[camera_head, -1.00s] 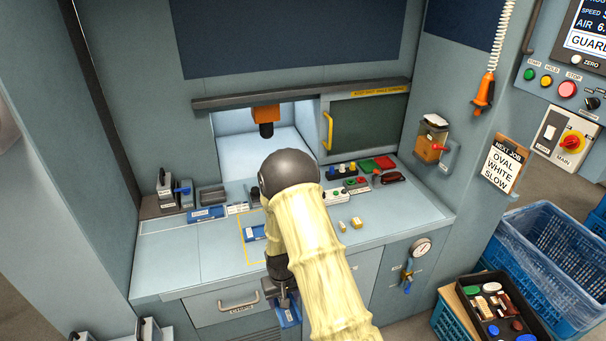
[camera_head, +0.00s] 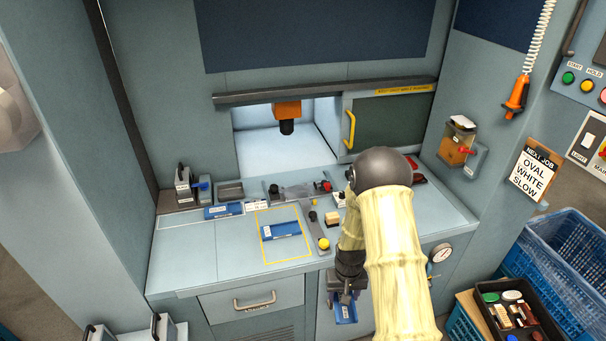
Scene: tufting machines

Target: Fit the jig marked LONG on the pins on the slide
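My gripper (camera_head: 346,296) hangs in front of the counter's front edge, pointing down. It seems shut on a blue jig (camera_head: 346,313), which shows below the fingers; its marking is too small to read. A second blue jig (camera_head: 281,230) lies flat inside a yellow outlined rectangle on the counter. A blue piece with a pale label (camera_head: 222,211) lies further back left. I cannot make out the pins or tell for sure which part is the slide; a narrow grey strip with knobs (camera_head: 315,228) runs right of the yellow outline. My arm hides the counter's right part.
An open machine bay (camera_head: 285,150) with an orange-and-black head (camera_head: 287,115) is behind the counter. A yellow-handled sliding door (camera_head: 392,122) stands right of it. A drawer handle (camera_head: 255,302) sticks out below. Blue crates stand at lower right.

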